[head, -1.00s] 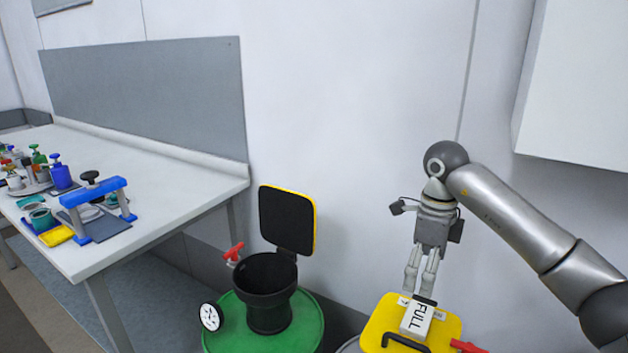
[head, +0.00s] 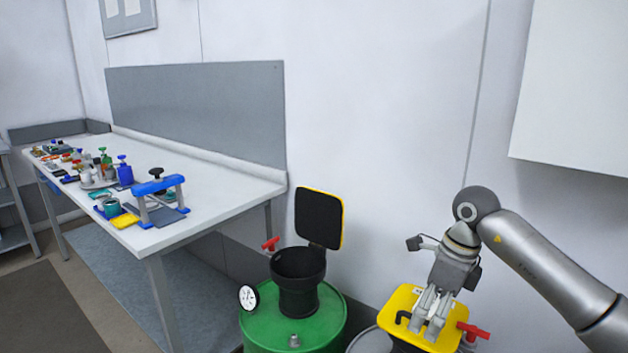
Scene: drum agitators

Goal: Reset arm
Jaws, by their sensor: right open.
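My right arm comes in from the right, and its gripper (head: 432,318) points down over the yellow lid (head: 401,299) at the bottom right. Its pale fingers are open. They cover part of the lid, and I cannot tell whether they touch it. The white "FULL" label cannot be made out from here. A black handle shows on the lid's left side, and a red valve handle (head: 473,330) is at its right. My left gripper is not in view.
A green drum (head: 318,325) with a black funnel (head: 298,283), its lid raised, stands left of the yellow lid. A white workbench (head: 215,205) with a blue-framed stand (head: 158,186) and several bottles is at the left. A white cabinet (head: 575,90) hangs at the upper right.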

